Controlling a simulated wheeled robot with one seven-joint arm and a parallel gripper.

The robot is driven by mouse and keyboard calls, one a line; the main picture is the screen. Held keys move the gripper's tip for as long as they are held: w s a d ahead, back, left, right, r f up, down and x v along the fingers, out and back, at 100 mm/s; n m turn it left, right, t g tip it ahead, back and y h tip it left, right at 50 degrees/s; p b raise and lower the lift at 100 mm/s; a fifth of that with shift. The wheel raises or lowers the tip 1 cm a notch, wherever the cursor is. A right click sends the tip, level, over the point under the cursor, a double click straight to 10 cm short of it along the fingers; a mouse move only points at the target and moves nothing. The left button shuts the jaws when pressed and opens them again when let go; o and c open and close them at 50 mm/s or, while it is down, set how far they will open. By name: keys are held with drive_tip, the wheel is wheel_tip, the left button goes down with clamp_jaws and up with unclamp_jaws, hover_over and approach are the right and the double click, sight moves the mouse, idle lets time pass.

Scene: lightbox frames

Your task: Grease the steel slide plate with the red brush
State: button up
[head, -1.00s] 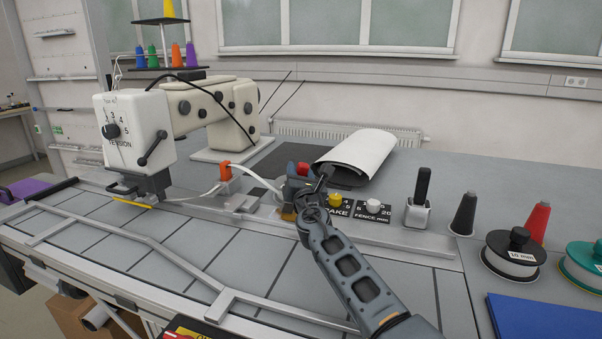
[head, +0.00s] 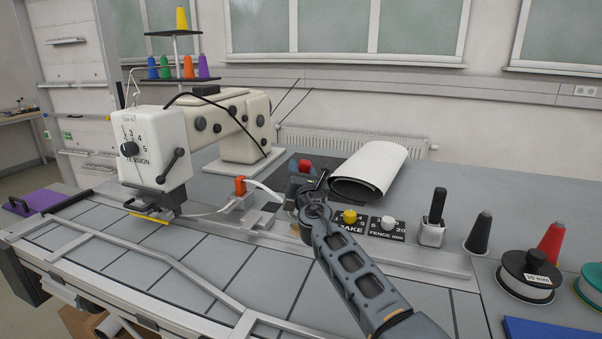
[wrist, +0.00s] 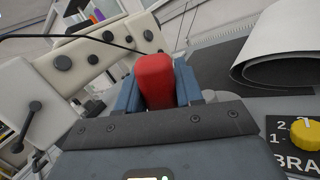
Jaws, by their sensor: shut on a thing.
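My gripper (head: 304,184) is shut on the red brush (wrist: 155,80), whose red end stands up between the blue fingers in the wrist view. Its red top also shows in the head view (head: 304,165). The brush's lower end is hidden behind the gripper.
The cream sewing machine (head: 155,148) stands at left. A rolled white sheet (head: 372,168) lies behind the gripper. Right of it are a yellow knob (head: 350,216), a white knob (head: 388,220) and a black-handled block (head: 433,228). The tiled table front is largely clear.

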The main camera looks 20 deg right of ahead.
drive_tip(key=shift+r+p, duration=0.45)
drive_tip(key=shift+r, duration=0.85)
drive_tip(key=shift+f, duration=0.1)
drive_tip(key=shift+s+a+f, duration=0.35)
drive_tip(key=shift+s+f, duration=0.1)
drive_tip(key=shift+s, duration=0.1)
drive_tip(key=shift+w, duration=0.1)
